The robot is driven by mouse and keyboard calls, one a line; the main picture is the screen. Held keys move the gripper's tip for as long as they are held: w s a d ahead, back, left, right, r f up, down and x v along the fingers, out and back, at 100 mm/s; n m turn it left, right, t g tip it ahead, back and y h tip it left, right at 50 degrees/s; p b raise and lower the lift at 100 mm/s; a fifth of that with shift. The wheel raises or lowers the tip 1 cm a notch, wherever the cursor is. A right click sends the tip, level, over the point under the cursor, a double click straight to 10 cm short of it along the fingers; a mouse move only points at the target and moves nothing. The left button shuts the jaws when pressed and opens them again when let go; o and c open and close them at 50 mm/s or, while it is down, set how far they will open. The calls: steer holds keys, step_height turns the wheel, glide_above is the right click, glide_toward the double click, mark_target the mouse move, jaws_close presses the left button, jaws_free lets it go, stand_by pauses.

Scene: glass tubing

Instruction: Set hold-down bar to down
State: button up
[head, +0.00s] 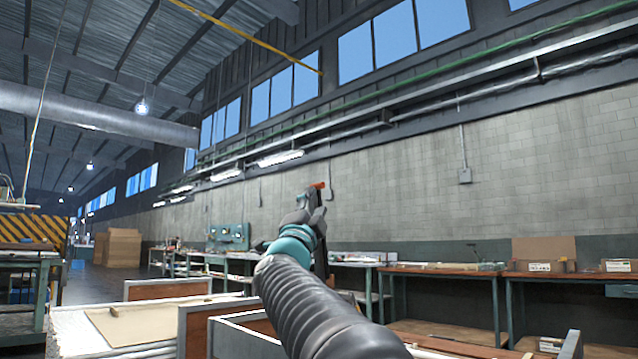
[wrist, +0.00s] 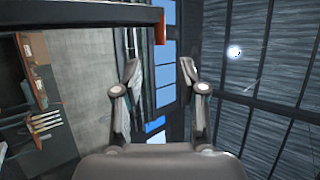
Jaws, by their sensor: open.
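A dark bar with an orange end, which looks like the hold-down bar (wrist: 85,17), crosses the top left of the wrist view. Its orange end (wrist: 160,27) lies beyond and above the gap between my fingertips. In the head view the orange end (head: 318,186) shows at the top of my gripper (head: 311,204), and a dark upright length (head: 321,258) shows behind my wrist, so the bar appears raised. My gripper (wrist: 160,66) is open, with nothing between its fingers. My arm hides the bar's lower part and its mount.
Wooden-sided crates or bins (head: 195,325) stand low in front, partly behind my arm. Workbenches (head: 450,270) line the block wall on the right. A yellow-black striped barrier (head: 35,228) is at left. The air around my gripper looks free apart from the bar.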

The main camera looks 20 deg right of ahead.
mark_target(321, 187)
steer(key=p+x, duration=0.3)
steer(key=x, duration=0.6)
jaws_close()
